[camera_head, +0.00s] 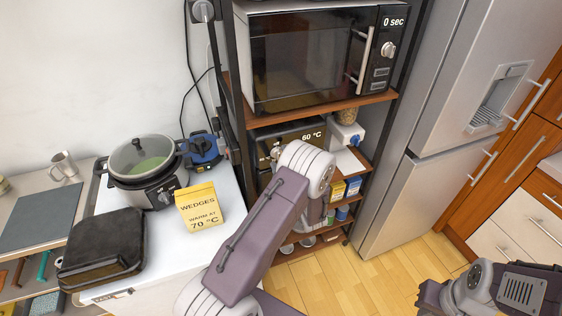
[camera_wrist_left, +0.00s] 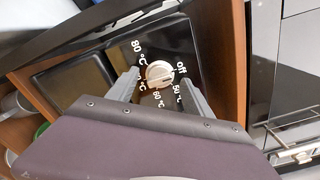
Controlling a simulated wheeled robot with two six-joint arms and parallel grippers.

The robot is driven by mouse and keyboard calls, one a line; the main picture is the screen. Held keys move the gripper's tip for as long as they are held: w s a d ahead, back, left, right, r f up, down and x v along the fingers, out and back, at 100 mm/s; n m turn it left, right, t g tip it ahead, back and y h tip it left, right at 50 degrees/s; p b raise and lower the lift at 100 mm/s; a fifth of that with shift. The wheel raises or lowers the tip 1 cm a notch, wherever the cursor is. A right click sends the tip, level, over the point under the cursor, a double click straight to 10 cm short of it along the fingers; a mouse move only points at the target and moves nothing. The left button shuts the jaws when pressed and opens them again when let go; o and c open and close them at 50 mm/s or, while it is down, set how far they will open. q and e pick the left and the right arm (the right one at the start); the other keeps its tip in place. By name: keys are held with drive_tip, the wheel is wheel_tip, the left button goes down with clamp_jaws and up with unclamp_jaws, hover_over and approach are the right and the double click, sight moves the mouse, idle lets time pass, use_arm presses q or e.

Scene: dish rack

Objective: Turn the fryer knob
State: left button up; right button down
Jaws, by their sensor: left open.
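The fryer (camera_head: 290,134) is a dark box on the rack shelf below the microwave, with "60 °C" on its front. My left arm hides much of its front in the head view. In the left wrist view its black panel (camera_wrist_left: 205,70) carries a round white knob (camera_wrist_left: 160,74) ringed by markings from "off" to "80 °C". My left gripper (camera_wrist_left: 158,72) is open, with one finger on each side of the knob. I cannot tell whether the fingers touch it. Part of my right arm shows at the lower right of the head view, but its fingers do not.
A yellow card (camera_head: 199,208) reads "WEDGES WARM AT 70 °C". It stands on the white counter beside a pot cooker (camera_head: 143,170) and a black grill (camera_head: 103,248). The microwave (camera_head: 315,55) is above the fryer. The fridge (camera_head: 430,130) stands to the right. Wooden floor is clear in front.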

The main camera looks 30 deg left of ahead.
use_arm(q)
drive_tip(key=shift+d, duration=0.1)
drive_tip(key=shift+v, duration=0.95)
drive_tip(key=v, duration=0.6)
drive_tip(key=shift+b, duration=0.35)
